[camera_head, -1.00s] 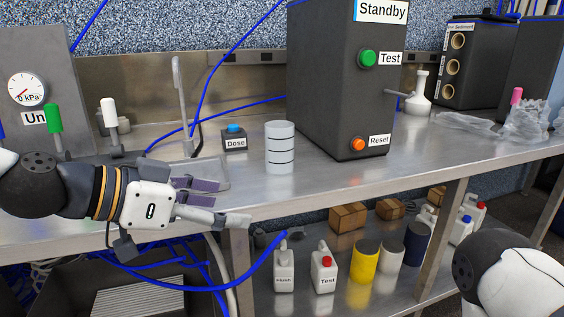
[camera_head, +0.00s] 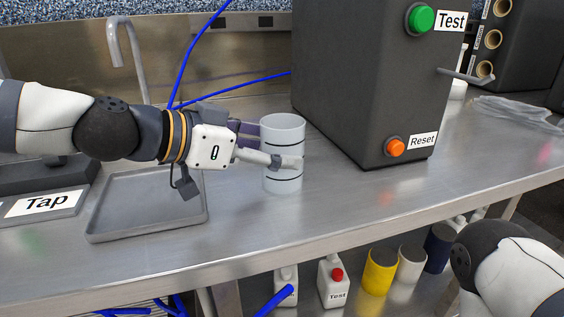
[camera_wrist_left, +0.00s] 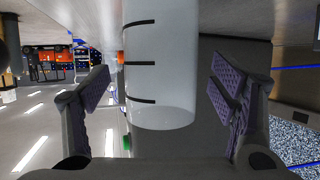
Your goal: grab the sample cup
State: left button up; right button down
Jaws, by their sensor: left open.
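The sample cup (camera_head: 283,180) is a whitish, translucent cylinder with dark rings, standing upright on the steel bench left of the dark machine. My left gripper (camera_head: 276,150) is at the cup, one finger in front of it and the other partly hidden behind it. In the left wrist view the cup (camera_wrist_left: 160,75) lies between the two purple-padded fingers of the open gripper (camera_wrist_left: 165,100), with gaps visible on both sides. My right gripper is out of frame; only part of my right arm shows at the lower right.
The dark machine (camera_head: 350,80) with its green Test button (camera_head: 421,18) and orange Reset button (camera_head: 396,147) stands close right of the cup. Bench space in front is clear. Bottles stand on the shelf below.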

pick_arm(q)
jog(key=x, duration=0.3)
jog(key=shift+w, duration=0.1)
jog(key=shift+r, duration=0.1)
jog(key=shift+c, duration=0.6)
jog(key=c, duration=1.2)
